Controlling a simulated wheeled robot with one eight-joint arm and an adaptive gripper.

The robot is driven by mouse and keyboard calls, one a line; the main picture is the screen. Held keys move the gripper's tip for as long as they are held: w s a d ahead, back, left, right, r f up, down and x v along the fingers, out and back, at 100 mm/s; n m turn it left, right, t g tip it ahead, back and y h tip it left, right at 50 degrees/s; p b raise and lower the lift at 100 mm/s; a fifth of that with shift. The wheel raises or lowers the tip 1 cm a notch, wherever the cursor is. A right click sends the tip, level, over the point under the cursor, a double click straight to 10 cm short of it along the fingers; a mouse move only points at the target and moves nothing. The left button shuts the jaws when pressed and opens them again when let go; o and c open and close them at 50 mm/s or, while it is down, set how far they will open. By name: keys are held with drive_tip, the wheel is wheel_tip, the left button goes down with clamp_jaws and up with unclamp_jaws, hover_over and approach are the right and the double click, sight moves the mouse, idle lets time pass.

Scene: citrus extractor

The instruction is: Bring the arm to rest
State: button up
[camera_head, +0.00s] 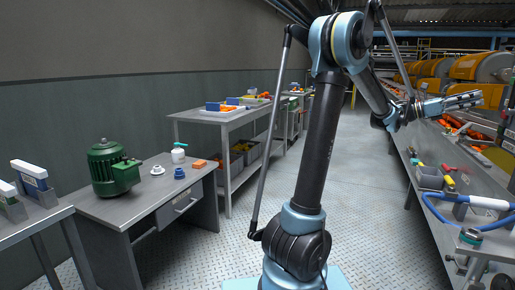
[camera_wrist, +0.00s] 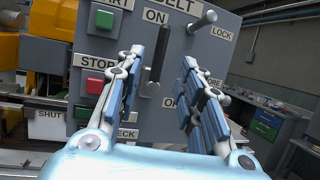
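My arm rises from the middle of the head view and bends over to the right. My gripper (camera_head: 466,102) is held up above the right-hand bench and points toward the picture's right edge. In the wrist view my gripper (camera_wrist: 168,72) has its two fingers well apart with nothing between the tips. Beyond the fingers stands a grey control panel (camera_wrist: 180,45) with a black lever handle (camera_wrist: 158,55), pointing up, seen in the gap. I cannot tell how far the fingers are from the lever, but it does not look gripped.
The panel also has a green button (camera_wrist: 104,20), a red button (camera_wrist: 94,86) and a metal toggle (camera_wrist: 202,21). The right bench (camera_head: 425,185) carries bins and a blue hose (camera_head: 440,208). A desk with a green motor (camera_head: 112,168) stands left. Floor between is clear.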

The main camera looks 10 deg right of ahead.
drive_tip(key=w+a+f+m+t+y, duration=0.2)
drive_tip(key=w+a+f+t, duration=0.3)
drive_tip(key=a, duration=0.6)
drive_tip(key=w+a+f+m+t+y, duration=0.15)
drive_tip(key=a+f+t, duration=0.25)
drive_tip(key=a+f, duration=0.55)
drive_tip(key=w+a+f+m+t+y, duration=0.2)
drive_tip(key=a+f+t, duration=0.25)
drive_tip(key=a, duration=0.75)
drive_tip(key=s+a+f+m+t+y, duration=0.1)
drive_tip(key=s+a+f+y, duration=0.1)
drive_tip(key=a+f, duration=0.4)
drive_tip(key=s+a+f+m+t+y, duration=0.1)
drive_tip(key=s+a+f+y, duration=0.2)
drive_tip(key=a, duration=1.4)
drive_tip(key=s+a+f+m+t+y, duration=0.1)
drive_tip(key=a+f+y, duration=0.4)
drive_tip(key=a+f, duration=0.6)
drive_tip(key=shift+s+a+f+m+t, duration=0.25)
drive_tip(key=shift+s+m+t, duration=0.1)
drive_tip(key=shift+s, duration=0.45)
drive_tip(key=shift+y, duration=0.25)
